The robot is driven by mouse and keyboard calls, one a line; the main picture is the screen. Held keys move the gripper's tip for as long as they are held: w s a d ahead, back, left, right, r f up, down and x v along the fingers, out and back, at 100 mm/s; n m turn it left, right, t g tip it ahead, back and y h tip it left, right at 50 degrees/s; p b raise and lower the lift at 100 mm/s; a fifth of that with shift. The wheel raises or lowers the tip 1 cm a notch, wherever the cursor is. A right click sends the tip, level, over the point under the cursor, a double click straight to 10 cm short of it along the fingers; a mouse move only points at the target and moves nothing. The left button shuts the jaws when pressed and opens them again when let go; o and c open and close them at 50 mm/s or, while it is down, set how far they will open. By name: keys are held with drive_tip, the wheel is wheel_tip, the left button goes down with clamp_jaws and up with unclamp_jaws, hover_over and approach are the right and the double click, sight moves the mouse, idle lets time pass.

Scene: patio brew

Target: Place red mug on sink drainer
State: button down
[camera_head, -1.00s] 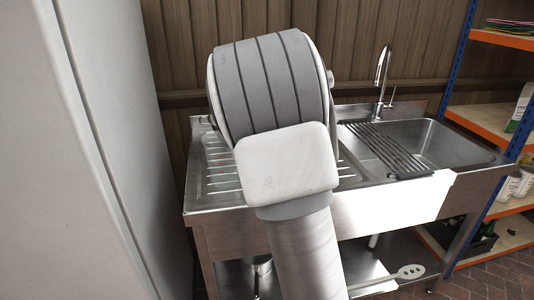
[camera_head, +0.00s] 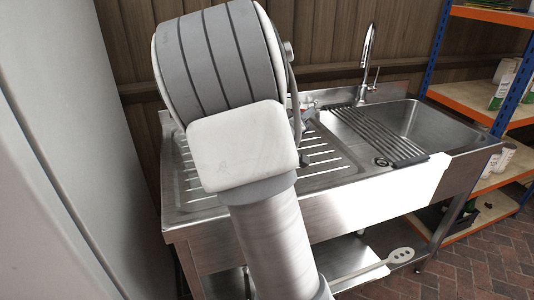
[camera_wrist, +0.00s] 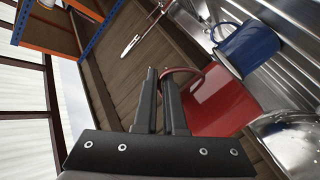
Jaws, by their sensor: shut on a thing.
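The red mug (camera_wrist: 218,103) is in the wrist view, tilted in the picture, with its handle at my gripper. My gripper (camera_wrist: 160,78) is shut on the red mug at the handle. The sink drainer (camera_head: 335,165) is the slotted steel board left of the basin in the head view; its slots also show in the wrist view (camera_wrist: 291,72). My arm hides part of the drainer and most of the gripper in the head view. Whether the mug touches the drainer cannot be told.
A blue mug (camera_wrist: 247,47) stands on the drainer close to the red mug. A shiny metal vessel (camera_wrist: 290,140) is at the wrist view's lower right. A dark roll-up rack (camera_head: 385,135) lies across the basin (camera_head: 430,125). A tap (camera_head: 368,65) rises behind. Shelves (camera_head: 480,100) stand right.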

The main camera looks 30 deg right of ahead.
drive_tip(key=shift+s+a+f+b, duration=0.2)
drive_tip(key=shift+a+f+b, duration=0.55)
drive_tip(key=shift+a+f, duration=0.85)
drive_tip(key=shift+s+a+f+b, duration=0.2)
drive_tip(key=shift+a+f+b, duration=0.5)
drive_tip(key=shift+a+f, duration=0.9)
drive_tip(key=shift+s+a+f+b, duration=0.2)
drive_tip(key=shift+a+f+b, duration=0.55)
drive_tip(key=shift+a+f, duration=0.85)
drive_tip(key=shift+f, duration=0.1)
drive_tip(key=shift+f, duration=0.1)
drive_tip(key=c, duration=1)
unclamp_jaws()
